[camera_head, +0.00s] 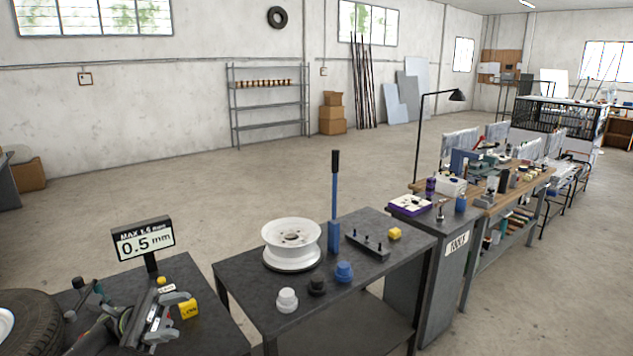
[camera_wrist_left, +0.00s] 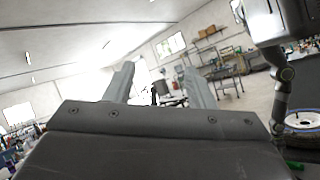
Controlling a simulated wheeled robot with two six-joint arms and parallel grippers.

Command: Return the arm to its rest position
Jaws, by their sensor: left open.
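My left gripper (camera_head: 172,316) is at the lower left of the head view, in front of the dark table with the display. In the left wrist view its two grey fingers (camera_wrist_left: 160,86) stand apart, with nothing between them. The wrist view is tilted and looks out across the room. My right gripper does not show in the head view.
A display (camera_head: 143,241) reading 0.5 mm stands behind my left gripper, near a yellow block (camera_head: 188,308). A tire (camera_head: 30,325) lies at the far left. The middle table holds a white wheel rim (camera_head: 291,244), a blue-handled tool (camera_head: 334,205) and several knobs.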

